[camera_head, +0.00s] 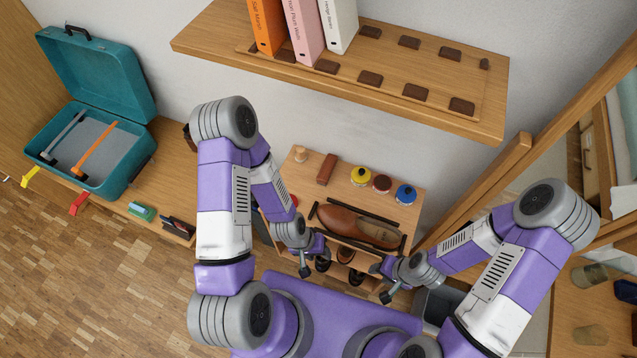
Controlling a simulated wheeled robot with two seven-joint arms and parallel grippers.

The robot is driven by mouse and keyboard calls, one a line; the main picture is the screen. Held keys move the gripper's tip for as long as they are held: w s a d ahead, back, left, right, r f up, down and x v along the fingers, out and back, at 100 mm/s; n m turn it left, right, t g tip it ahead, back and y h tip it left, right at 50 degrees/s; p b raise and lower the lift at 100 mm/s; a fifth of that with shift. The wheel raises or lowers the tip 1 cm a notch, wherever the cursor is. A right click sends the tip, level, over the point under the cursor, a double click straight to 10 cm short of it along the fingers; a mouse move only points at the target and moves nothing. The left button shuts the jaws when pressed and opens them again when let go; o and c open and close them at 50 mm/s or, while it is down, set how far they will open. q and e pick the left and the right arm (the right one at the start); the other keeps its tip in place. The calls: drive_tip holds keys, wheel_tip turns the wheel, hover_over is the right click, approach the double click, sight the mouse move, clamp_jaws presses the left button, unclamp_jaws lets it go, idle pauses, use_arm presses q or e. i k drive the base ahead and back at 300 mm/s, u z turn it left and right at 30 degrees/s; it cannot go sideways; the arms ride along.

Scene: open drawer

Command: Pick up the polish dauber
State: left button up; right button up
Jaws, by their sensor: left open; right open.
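A small pale wooden knob-like piece (300,154), which looks like the polish dauber, stands at the back left of the small shoe bench (418,190). It is small in the picture, so its details are unclear. A brown wooden block, likely a brush (326,169), lies just right of it. My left gripper (311,262) is open and empty, in front of the bench and well nearer to me than the dauber. My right gripper (381,284) is open and empty, in front of the bench to the right.
A wall shelf (225,38) with binders overhangs the back. A teal case (105,68) stands open at left.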

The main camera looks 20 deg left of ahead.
sight(301, 157)
drive_tip(key=k, duration=0.5)
drive_tip(key=z, duration=1.7)
drive_tip(key=k, duration=0.9)
drive_tip(key=u, duration=1.15)
drive_tip(key=i, duration=1)
drive_tip(key=z, duration=0.05)
